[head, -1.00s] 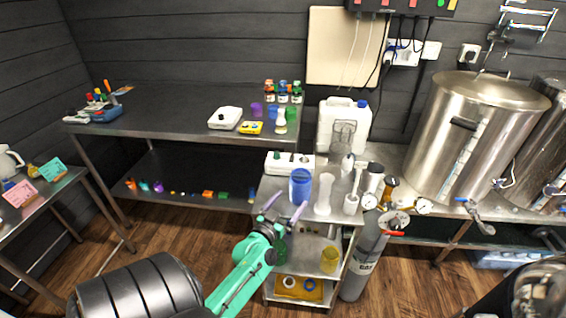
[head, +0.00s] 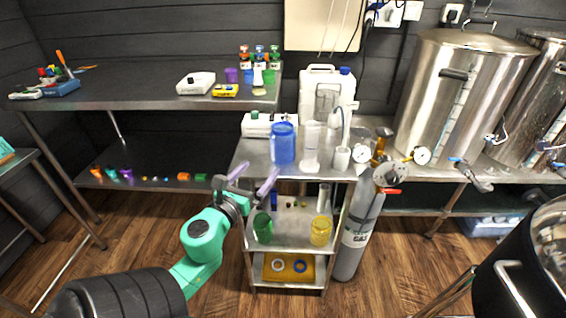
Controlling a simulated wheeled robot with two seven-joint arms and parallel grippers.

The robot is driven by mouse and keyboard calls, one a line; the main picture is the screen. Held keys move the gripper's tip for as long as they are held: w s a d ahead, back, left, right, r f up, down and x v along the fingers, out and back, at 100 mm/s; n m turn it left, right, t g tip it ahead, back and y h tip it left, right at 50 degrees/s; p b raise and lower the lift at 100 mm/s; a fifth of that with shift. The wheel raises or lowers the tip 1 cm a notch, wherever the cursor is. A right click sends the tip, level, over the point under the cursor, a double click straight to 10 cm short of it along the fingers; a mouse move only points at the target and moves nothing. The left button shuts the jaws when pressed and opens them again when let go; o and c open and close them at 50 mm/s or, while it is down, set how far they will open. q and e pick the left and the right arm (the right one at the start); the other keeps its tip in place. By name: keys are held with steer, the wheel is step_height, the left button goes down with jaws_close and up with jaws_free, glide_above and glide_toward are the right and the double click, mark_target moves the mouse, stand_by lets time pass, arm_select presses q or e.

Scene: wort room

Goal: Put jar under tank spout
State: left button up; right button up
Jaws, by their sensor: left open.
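A blue jar with a handle (head: 283,143) stands upright on the top shelf of a small steel cart (head: 228,172). A green jar (head: 263,229) and a yellow jar (head: 321,231) stand on the cart's middle shelf. The frames do not show which jar is meant. My left gripper (head: 256,177) is open and empty, at the cart's left front, below and left of the blue jar in the picture. The tall steel tank (head: 425,100) stands at right on a bench, with its spout (head: 470,172) low at the front. My right gripper is out of view.
A white cylinder (head: 311,147) and a white canister (head: 326,98) stand close to the blue jar. A grey gas cylinder (head: 358,235) with gauges stands right of the cart. A dark pot (head: 520,275) is at lower right. Wooden floor is clear at left.

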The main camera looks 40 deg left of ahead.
mark_target(283, 144)
arm_select(q)
steer(key=shift+m, duration=0.5)
steer(key=p+x, duration=0.1)
steer(key=x, duration=0.1)
steer(key=r+x, duration=0.1)
steer(key=x, duration=0.1)
steer(key=shift+w+d+p, duration=0.1)
steer(key=shift+w+p, duration=0.3)
steer(key=x, duration=0.6)
steer(key=f+x, duration=0.1)
steer(key=x, duration=0.3)
steer(key=shift+f, duration=0.1)
steer(key=shift+s, duration=0.15)
steer(key=shift+c, duration=0.6)
steer(key=c, duration=1.3)
